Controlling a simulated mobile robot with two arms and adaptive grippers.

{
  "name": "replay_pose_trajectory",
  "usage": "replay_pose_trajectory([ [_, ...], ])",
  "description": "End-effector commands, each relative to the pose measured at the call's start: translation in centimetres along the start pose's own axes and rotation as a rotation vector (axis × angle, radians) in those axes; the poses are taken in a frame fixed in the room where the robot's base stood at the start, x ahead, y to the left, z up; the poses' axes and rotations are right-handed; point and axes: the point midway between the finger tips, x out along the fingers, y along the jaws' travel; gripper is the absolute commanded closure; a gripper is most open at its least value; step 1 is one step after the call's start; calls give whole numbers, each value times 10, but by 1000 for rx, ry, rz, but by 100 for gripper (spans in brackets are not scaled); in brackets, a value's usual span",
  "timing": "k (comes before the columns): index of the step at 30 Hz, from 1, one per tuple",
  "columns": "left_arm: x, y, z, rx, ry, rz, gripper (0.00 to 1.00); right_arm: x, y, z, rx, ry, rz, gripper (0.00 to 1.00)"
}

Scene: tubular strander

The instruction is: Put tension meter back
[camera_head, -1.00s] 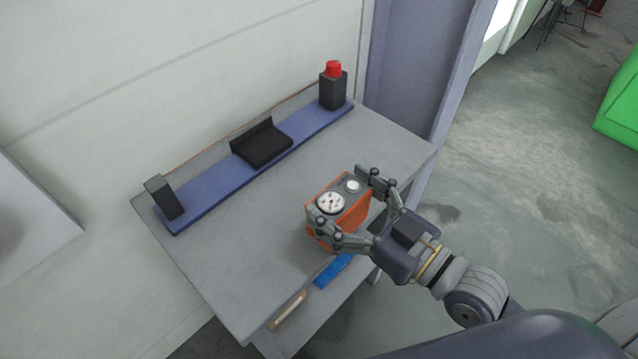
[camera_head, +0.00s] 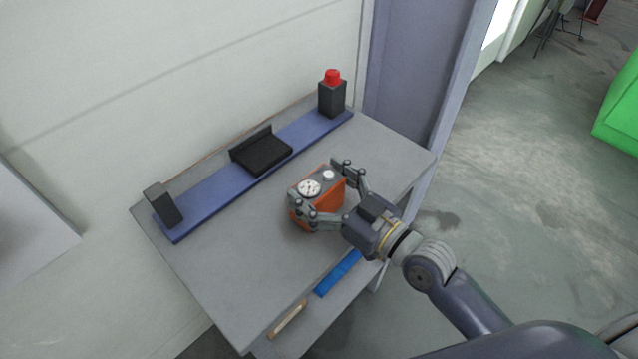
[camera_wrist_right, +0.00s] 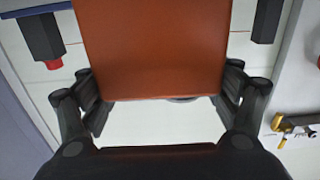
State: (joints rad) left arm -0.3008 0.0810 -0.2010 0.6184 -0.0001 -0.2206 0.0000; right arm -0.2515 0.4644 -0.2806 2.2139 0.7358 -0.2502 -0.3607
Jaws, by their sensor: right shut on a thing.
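The tension meter (camera_head: 321,198) is an orange box with a white dial and a smaller round knob on its top face. My right gripper (camera_head: 326,193) is shut on it, one finger on each side, over the grey table. In the right wrist view the orange body (camera_wrist_right: 152,48) fills the middle between the fingers. I cannot tell whether it touches the tabletop. A black cradle (camera_head: 262,153) with a raised back edge sits empty on the blue rail (camera_head: 215,185), behind and left of the meter. My left gripper is not in view.
A black post with a red cap (camera_head: 332,95) stands at the rail's right end, and a plain black post (camera_head: 163,204) at its left end. A blue item (camera_head: 338,273) and a wooden-handled item (camera_head: 287,320) lie by the table's front. The tabletop (camera_head: 235,270) left of the meter is clear.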

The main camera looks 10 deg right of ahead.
Motion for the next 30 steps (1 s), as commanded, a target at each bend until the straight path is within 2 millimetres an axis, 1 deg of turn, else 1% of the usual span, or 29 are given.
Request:
replay_pose_trajectory([
  [3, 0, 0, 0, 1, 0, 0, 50, 0, 0, -2, -1, 4, 0, 54],
  [7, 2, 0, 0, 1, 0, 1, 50, 0, 0, 2, -1, 4, 1, 54],
  [8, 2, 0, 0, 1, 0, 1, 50, 0, 0, 2, -1, 0, 0, 10],
  [9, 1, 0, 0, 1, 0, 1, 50, 0, 0, 2, -1, 0, 0, 1],
  [10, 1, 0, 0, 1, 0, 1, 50, 0, 0, 2, -1, 0, 0, 0],
  [21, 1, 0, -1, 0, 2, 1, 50, 0, 0, 2, 0, 0, 0, 0],
  [24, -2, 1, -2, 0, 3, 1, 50, 0, 0, -3, 1, 1, 0, 0],
  [28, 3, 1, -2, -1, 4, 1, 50, -14, 0, 2, 0, -4, 1, 0],
  [30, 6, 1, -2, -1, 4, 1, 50, -26, 0, 3, -1, -5, 0, 0],
])
